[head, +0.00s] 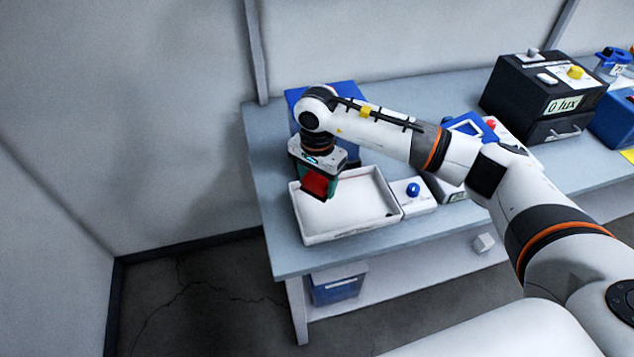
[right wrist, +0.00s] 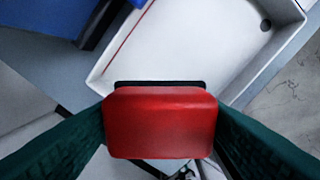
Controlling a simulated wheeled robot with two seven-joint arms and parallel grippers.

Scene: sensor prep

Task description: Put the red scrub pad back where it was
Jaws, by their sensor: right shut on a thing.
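The red scrub pad (head: 316,184) is held by my right gripper (head: 318,186) above the left part of a white tray (head: 352,232) on the bench. In the right wrist view the pad (right wrist: 160,122) fills the space between the two dark green fingers (right wrist: 160,128), and a dark edge shows along its far side. The tray also shows in the right wrist view (right wrist: 205,45), below and beyond the pad. Whether the pad touches the tray cannot be told. My left gripper is not in view.
A blue bin (head: 350,93) stands behind the tray, partly hidden by my right arm. A white box with a blue button (head: 413,192) is right of the tray. A black box (head: 540,95) marked "0 lux" stands farther right. A blue container (head: 338,285) sits on the lower shelf.

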